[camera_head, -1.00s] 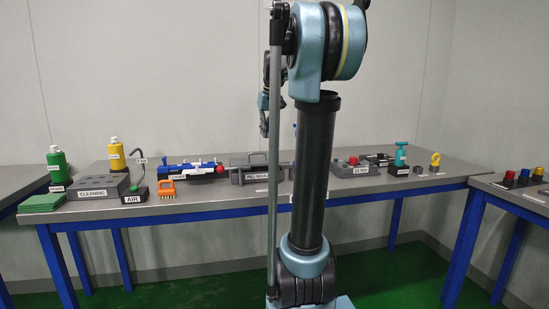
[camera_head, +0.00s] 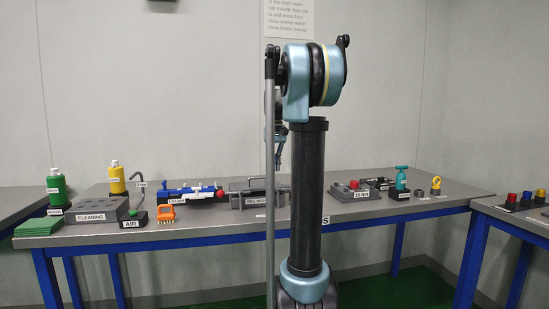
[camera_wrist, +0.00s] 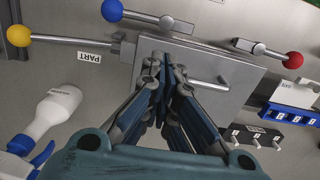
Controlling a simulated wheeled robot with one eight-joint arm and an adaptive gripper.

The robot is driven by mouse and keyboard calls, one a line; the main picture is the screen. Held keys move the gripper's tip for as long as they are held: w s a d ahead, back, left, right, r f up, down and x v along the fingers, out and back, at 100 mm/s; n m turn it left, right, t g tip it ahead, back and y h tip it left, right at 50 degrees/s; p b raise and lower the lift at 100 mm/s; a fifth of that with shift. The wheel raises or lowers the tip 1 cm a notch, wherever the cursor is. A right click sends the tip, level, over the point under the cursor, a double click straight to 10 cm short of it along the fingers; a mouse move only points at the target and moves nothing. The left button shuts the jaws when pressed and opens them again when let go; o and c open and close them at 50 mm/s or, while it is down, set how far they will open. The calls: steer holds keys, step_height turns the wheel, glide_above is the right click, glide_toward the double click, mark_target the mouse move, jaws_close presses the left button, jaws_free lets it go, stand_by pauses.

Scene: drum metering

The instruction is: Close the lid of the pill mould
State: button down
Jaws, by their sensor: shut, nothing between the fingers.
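The pill mould (camera_head: 250,199) is a grey block with a white label on the bench in the head view. My grey pole and arm hide its right part, and its lid position is too small to tell. My gripper (camera_head: 279,166) hangs behind the pole, close to the mould in the picture; its height above it is unclear. In the wrist view my gripper (camera_wrist: 168,64) is shut and empty, in front of a grey plate (camera_wrist: 215,72) with a bar handle (camera_wrist: 210,84). I cannot tell whether this plate belongs to the mould.
In the wrist view, rods end in blue (camera_wrist: 112,10), yellow (camera_wrist: 18,35) and red (camera_wrist: 292,60) balls around the plate. A white bottle (camera_wrist: 52,110) is at left. In the head view, a blue-and-white device (camera_head: 190,193) is left of the mould and a button box (camera_head: 355,192) right.

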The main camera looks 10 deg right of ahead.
mark_target(276, 186)
steer(key=shift+s+f, duration=0.15)
steer(key=shift+f, duration=1.4)
steer(key=shift+s+f, duration=0.15)
steer(key=shift+f, duration=1.4)
steer(key=shift+s+f+t, duration=0.25)
steer(key=shift+f+t, duration=0.45)
steer(key=shift+f, duration=0.05)
step_height(276, 186, up, 14)
steer(key=s+a+f+t, duration=0.1)
steer(key=s+a+f, duration=0.1)
steer(key=s+f, duration=1.4)
steer(key=s+a+f, duration=0.3)
steer(key=s+f, duration=1.4)
steer(key=shift+s+t, duration=0.2)
steer(key=shift+t, duration=0.2)
